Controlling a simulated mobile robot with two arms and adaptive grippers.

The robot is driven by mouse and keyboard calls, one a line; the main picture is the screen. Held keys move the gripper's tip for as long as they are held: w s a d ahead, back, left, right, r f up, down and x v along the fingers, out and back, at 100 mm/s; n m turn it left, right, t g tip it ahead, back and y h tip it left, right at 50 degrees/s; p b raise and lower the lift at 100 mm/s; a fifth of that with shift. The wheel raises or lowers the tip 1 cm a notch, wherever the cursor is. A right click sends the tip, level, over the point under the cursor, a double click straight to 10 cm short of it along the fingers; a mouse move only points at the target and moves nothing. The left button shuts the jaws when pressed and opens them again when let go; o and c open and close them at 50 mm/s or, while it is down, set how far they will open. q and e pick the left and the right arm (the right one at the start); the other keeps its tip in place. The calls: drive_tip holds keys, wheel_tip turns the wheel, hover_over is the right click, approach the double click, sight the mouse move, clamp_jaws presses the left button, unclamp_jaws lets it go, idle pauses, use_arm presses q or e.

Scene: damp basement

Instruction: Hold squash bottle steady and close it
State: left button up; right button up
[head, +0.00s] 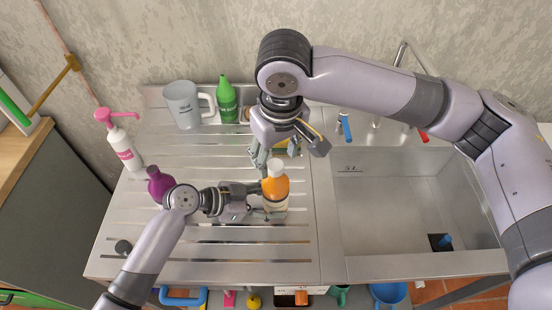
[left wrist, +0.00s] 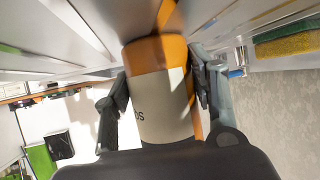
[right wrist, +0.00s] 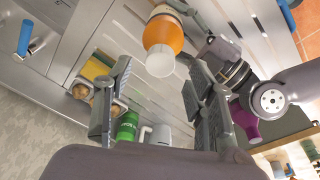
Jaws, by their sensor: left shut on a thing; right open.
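The squash bottle (head: 275,187) stands upright on the ribbed drainer; it is orange with a pale label and a white top. My left gripper (head: 262,201) is shut on its lower body from the left; the left wrist view shows a finger on each side of the bottle (left wrist: 163,105). My right gripper (head: 280,155) is open and empty, behind and above the bottle. In the right wrist view the bottle's white top (right wrist: 160,61) lies beyond the open fingers, apart from them. I cannot tell whether the white top is fully closed.
A purple bottle (head: 160,183) stands close to my left wrist. A pink pump bottle (head: 122,145), a grey jug (head: 183,104) and a green bottle (head: 226,100) stand farther back. A sponge (right wrist: 97,68) lies behind the bottle. The sink (head: 400,205) is at right; the front drainer is mostly clear.

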use_arm(q)
drive_tip(key=o, duration=1.5)
use_arm(e)
wheel_tip(320, 180, up, 9)
drive_tip(key=s, duration=0.1)
drive_tip(key=shift+s+d, duration=0.15)
drive_tip(key=shift+d, duration=0.05)
